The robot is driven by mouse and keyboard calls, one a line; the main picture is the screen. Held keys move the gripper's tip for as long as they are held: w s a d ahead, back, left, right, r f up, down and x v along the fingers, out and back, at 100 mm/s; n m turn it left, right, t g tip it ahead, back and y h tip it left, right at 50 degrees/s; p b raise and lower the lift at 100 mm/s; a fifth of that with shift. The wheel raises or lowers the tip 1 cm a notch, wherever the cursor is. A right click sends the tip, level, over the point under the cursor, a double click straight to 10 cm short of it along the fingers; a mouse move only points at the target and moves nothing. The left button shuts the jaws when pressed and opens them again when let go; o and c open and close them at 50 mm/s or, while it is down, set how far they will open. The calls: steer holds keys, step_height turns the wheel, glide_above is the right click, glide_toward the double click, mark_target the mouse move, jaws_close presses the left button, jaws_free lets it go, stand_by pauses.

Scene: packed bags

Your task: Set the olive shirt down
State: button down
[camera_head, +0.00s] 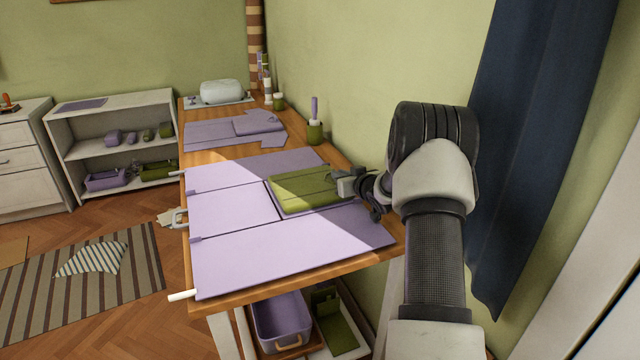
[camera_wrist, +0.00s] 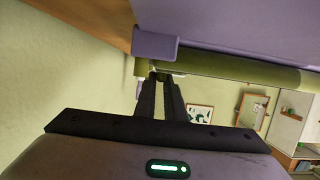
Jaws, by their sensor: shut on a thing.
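The olive shirt (camera_head: 305,188) is a flat folded rectangle over the right middle of the lilac folding board (camera_head: 235,208) on the wooden table. My gripper (camera_head: 350,186) reaches in from the right and is shut on the shirt's right edge. In the wrist view the closed fingers (camera_wrist: 162,80) meet the edge of the olive shirt (camera_wrist: 230,72), with a lilac surface close by. A dark line shows along the shirt's left and front edges; I cannot tell whether it rests on the board or hangs just above it.
A folded lilac garment (camera_head: 240,128) lies farther back on the table. A lilac bin (camera_head: 281,320) sits below the table. The wall runs close along the table's right side.

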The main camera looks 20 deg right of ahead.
step_height(320, 180, up, 9)
steer(key=p, duration=0.3)
steer(key=shift+r, duration=0.15)
steer(key=s+a+r, duration=0.2)
steer(key=a, duration=0.6)
steer(key=s+a+r, duration=0.1)
steer(key=s+a, duration=0.2)
steer(key=a, duration=0.4)
steer(key=s+a, duration=0.9)
steer(key=s, duration=0.2)
step_height(320, 180, up, 20)
steer(key=r+p, duration=0.1)
steer(key=p, duration=2)
steer(key=s+f, duration=0.3)
steer(key=f, duration=0.6)
steer(key=s+f, duration=0.4)
steer(key=f, duration=0.5)
steer(key=shift+s+h, duration=0.15)
steer(key=shift+h, duration=0.15)
